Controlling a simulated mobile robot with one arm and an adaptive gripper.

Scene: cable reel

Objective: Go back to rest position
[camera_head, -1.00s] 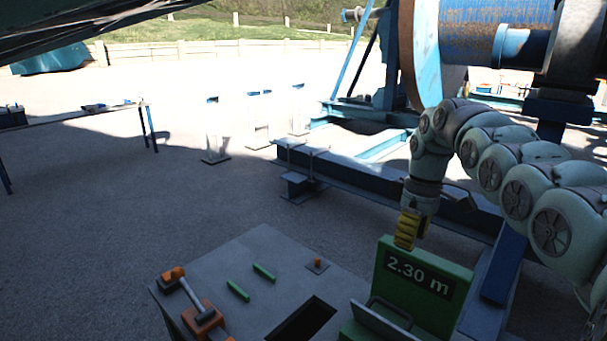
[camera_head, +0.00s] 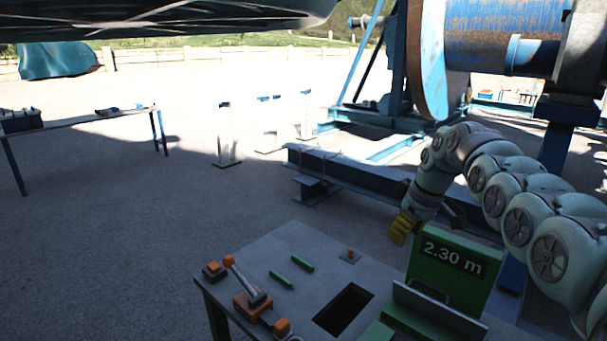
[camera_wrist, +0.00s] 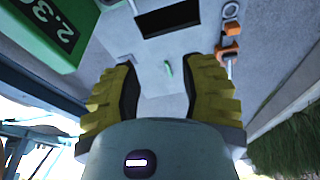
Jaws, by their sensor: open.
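My gripper (camera_head: 402,228) is at the end of my arm on the right in the head view, above the far side of a grey control table (camera_head: 312,240), beside a green display box (camera_head: 455,268) reading "2.30 m". In the wrist view my gripper's two yellow ribbed fingers (camera_wrist: 160,88) stand apart with nothing held between them. The table top and a green bar (camera_wrist: 168,68) show beyond the fingers. The display box also shows at the upper left of the wrist view (camera_wrist: 40,35).
The table carries an orange-based lever (camera_head: 248,290), two green bars, a small orange button (camera_head: 350,254) and a dark rectangular opening (camera_head: 343,310). Blue steel beams (camera_head: 380,182) and a large cable reel (camera_head: 430,60) stand behind. Another table (camera_head: 85,122) is at the left. Open ground lies between.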

